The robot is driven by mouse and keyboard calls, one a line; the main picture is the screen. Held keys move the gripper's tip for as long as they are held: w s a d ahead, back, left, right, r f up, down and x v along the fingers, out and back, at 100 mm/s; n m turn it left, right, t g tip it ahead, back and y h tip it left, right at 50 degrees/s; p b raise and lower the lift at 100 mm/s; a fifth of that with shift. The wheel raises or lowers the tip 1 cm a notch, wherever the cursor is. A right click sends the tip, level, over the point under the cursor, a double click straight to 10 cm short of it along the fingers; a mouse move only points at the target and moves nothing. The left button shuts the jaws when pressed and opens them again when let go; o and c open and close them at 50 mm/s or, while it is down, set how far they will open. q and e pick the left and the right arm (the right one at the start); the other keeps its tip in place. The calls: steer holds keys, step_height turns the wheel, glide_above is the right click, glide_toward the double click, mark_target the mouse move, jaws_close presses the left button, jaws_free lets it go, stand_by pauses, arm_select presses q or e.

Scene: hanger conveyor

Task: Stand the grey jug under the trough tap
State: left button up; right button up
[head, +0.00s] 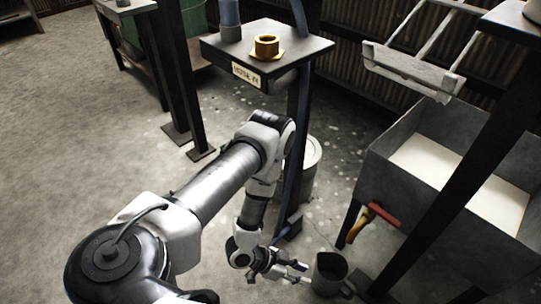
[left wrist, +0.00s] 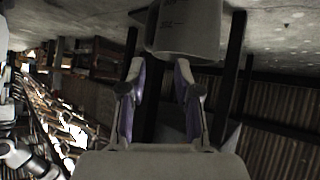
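The grey jug (head: 328,276) stands upright near the bottom edge of the head view, its open mouth up and a handle on its right. The trough (head: 377,178) is a grey tank at the right. Its brass tap (head: 361,221) has a red handle and sticks out at the left front. The jug is lower in the picture than the tap and a little to its left. My left gripper (head: 302,272) is open, fingers pointing at the jug's left side. In the left wrist view the jug (left wrist: 187,32) is just beyond the spread fingertips (left wrist: 158,66); contact is unclear. My right gripper is out of view.
A dark stand (head: 290,47) with a brass fitting (head: 266,45) and a label is behind my arm. A pale bucket (head: 311,160) stands on the floor below it. A dark post crosses in front of the trough.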

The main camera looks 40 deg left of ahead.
arm_select(q)
steer(key=s+a+r+n+g+y, duration=0.2)
steer(key=s+n+g+y, duration=0.1)
steer(key=s, duration=0.3)
steer(key=s+a+r+n+g+y, duration=0.2)
steer(key=s+r+n+g+y, duration=0.1)
steer(key=s+n+g+y, duration=0.1)
steer(key=shift+s+r+n+y, duration=0.25)
steer(key=shift+s+n+y, duration=0.25)
steer(key=shift+s, duration=0.45)
